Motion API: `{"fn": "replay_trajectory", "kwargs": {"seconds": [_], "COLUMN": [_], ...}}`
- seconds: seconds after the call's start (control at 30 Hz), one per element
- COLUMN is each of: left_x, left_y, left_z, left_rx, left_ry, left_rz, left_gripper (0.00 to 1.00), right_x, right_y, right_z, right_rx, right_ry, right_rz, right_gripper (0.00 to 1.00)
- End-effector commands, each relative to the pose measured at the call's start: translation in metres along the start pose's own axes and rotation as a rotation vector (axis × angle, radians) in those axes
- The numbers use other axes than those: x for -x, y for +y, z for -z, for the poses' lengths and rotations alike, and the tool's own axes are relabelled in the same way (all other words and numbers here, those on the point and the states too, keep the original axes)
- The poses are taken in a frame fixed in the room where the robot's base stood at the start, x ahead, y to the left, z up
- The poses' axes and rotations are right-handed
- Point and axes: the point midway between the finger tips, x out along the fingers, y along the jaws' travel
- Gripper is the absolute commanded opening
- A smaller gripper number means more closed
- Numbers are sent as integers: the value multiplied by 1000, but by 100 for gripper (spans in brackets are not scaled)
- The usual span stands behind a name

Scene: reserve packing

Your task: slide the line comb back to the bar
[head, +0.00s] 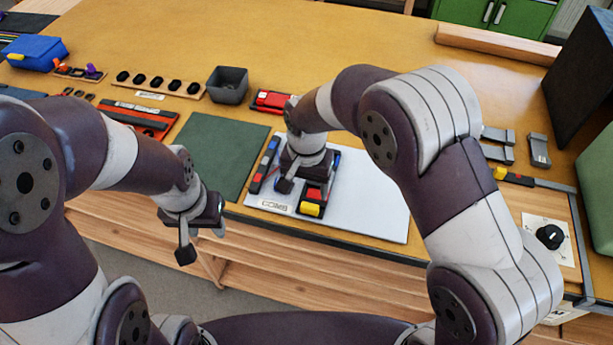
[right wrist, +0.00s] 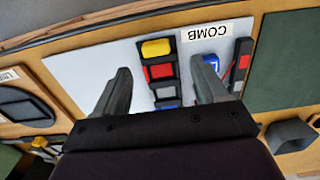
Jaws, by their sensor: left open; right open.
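The white board (head: 375,205) lies at the table's front edge with a COMB label (head: 275,204). On it is a black strip with yellow, red and blue blocks (head: 312,207), also in the right wrist view (right wrist: 159,72). A narrower dark bar with blue and red parts (head: 264,165) lies to its left, beside the label; I cannot tell for certain which is the comb. My right gripper (head: 303,184) is open over the board. In the right wrist view its fingers (right wrist: 160,66) stand either side of the block strip. My left gripper (head: 203,238) is open and empty before the table edge.
A green mat (head: 215,150) lies left of the board and a dark grey bin (head: 228,84) behind it. A red case (head: 271,100) stands behind the board. A black knob (head: 549,236) is at the right. The board's right part is clear.

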Motion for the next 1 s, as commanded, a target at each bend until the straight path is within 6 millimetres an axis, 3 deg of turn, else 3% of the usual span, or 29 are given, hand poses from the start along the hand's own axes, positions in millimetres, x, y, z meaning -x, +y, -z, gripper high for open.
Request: {"fn": "replay_trajectory", "kwargs": {"seconds": [0.2,0.33,0.83,0.93,1.0], "left_x": [-8,-9,-8,-8,-8], "left_y": [0,0,0,0,0], "left_z": [-1,-1,-1,-1,-1], "left_rx": [0,0,0,0,0], "left_ry": [0,0,0,0,0], "left_rz": [0,0,0,0,0], "left_gripper": [43,43,43,43,43], "right_x": [44,54,55,53,38], "right_y": [-1,-1,-1,-5,8], "right_z": [0,-1,-1,3,-9], "right_rx": [1,1,5,108,260], "right_ry": [1,0,-1,24,27], "right_rz": [0,-1,-1,20,21], "right_gripper": [72,72,72,72,72]}}
